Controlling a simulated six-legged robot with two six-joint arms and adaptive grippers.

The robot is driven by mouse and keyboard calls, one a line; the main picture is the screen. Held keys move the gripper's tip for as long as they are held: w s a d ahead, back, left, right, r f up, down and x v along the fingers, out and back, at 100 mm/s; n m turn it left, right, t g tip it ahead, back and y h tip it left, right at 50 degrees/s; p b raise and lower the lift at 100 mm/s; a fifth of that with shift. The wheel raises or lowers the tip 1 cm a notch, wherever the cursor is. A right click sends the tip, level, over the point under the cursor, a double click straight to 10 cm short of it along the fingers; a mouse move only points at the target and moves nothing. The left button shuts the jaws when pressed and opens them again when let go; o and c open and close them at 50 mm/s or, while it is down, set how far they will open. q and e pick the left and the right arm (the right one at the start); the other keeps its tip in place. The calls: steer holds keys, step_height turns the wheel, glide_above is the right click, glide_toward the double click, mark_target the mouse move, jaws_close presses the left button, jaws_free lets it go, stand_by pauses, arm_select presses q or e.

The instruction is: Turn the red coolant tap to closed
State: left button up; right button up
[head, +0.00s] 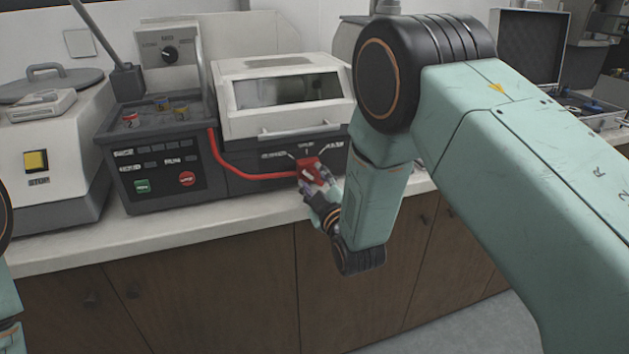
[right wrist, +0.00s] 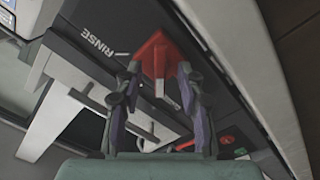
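The red coolant tap (head: 307,163) sits on the dark front panel of the machine (head: 272,179), below its light hood. Printed labels fan out around it, too small to read in the head view. In the right wrist view, the red tap (right wrist: 156,52) shows a narrow handle with a pale mark, and the label RINSE is beside it. My right gripper (head: 314,177) is at the tap. Its fingers (right wrist: 158,76) stand apart on either side of the handle, with visible gaps. Contact is not clear. My left gripper is out of view; only parts of my left arm show at the left edge.
A red hose (head: 243,174) runs along the panel to the tap. A control unit (head: 160,160) with green and red buttons stands left, then a white machine (head: 50,150) with a yellow button. The counter's front edge (head: 180,233) lies below. An open case (head: 525,48) is at right.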

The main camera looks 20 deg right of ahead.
steer(key=shift+s, duration=0.15)
steer(key=s, duration=1.1)
steer(key=shift+s+d, duration=0.25)
steer(key=shift+s, duration=0.15)
steer(key=s+d+f+m+g, duration=0.1)
steer(key=s+f+m+g, duration=0.2)
steer(key=s+f+g, duration=0.35)
steer(key=s+d+f+m+g, duration=0.1)
steer(key=s+f+m+g, duration=0.3)
steer(key=s+f, duration=0.55)
steer(key=s+f+m+g, duration=0.1)
steer(key=s+f+g, duration=0.1)
steer(key=s, duration=0.4)
steer(key=s+d+f+m+g, duration=0.1)
steer(key=s+f+g, duration=0.2)
steer(key=s, duration=0.3)
steer(key=s+f+g, duration=0.2)
steer(key=s+f, duration=0.2)
steer(key=s, duration=0.2)
steer(key=shift+s+d+f+m+h, duration=0.15)
steer(key=shift+s+f+m+h, duration=0.15)
steer(key=shift+m, duration=0.1)
steer(key=shift+d+g, duration=0.1)
steer(key=shift+g, duration=0.15)
